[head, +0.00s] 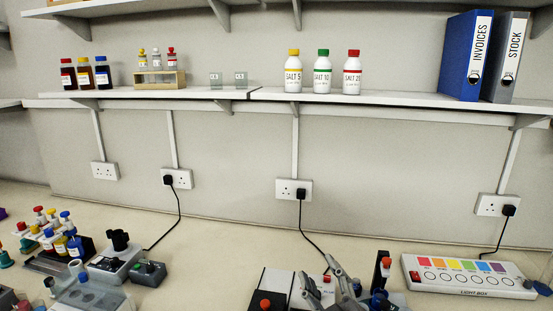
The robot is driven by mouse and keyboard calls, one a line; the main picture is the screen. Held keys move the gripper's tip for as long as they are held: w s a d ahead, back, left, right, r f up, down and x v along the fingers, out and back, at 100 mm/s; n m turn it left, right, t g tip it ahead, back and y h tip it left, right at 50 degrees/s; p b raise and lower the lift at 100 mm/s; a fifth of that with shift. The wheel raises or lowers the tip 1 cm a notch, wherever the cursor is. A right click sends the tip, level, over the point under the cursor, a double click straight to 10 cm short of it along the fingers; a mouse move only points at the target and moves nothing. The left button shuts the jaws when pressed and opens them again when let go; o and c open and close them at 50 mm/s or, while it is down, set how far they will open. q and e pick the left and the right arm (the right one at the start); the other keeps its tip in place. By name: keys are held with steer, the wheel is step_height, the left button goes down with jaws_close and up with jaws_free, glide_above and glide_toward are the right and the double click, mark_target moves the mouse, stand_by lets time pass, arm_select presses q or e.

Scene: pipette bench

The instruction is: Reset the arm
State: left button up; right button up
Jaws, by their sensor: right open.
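My right gripper (317,268) is low in the head view, right of centre, with its two grey fingers apart and nothing seen between them. It is over or just in front of a white-topped device with a red button (265,303); I cannot tell whether it touches it. The rest of my right arm is mostly cut off by the bottom edge. My left gripper is not in view.
A light box (468,275) lies right of the gripper, and a black post with a red tip (383,268) stands close by. Bottles and small devices (118,258) crowd the left. A shelf (390,97) holds bottles and binders. The bench's middle (220,250) is clear except cables.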

steer(key=s+d+f+m+g+h, duration=0.1)
steer(key=s+d+f+m+g, duration=0.1)
steer(key=s+f, duration=0.3)
steer(key=s+d+f+m+g+h, duration=0.1)
steer(key=s+d+f+g, duration=0.3)
steer(key=f, duration=0.5)
steer(key=s+d+f+m+g+h, duration=0.2)
steer(key=s+d+f+m+g, duration=0.1)
steer(key=s+f, duration=0.4)
steer(key=shift+s+d+f+m+g, duration=0.4)
steer(key=shift+d+g, duration=0.1)
steer(key=shift+g, duration=0.4)
steer(key=s+d+f+m+g, duration=0.1)
steer(key=s+f+g, duration=0.4)
steer(key=s, duration=0.7)
step_height(320, 180, down, 32)
steer(key=s+g+b, duration=0.1)
steer(key=s+b, duration=0.1)
steer(key=b, duration=0.4)
steer(key=s+d+f+g+b, duration=0.1)
steer(key=s+d+f+b, duration=0.2)
steer(key=s+f, duration=1.3)
step_height(320, 180, down, 4)
steer(key=shift+r+b, duration=0.15)
steer(key=shift+b, duration=0.35)
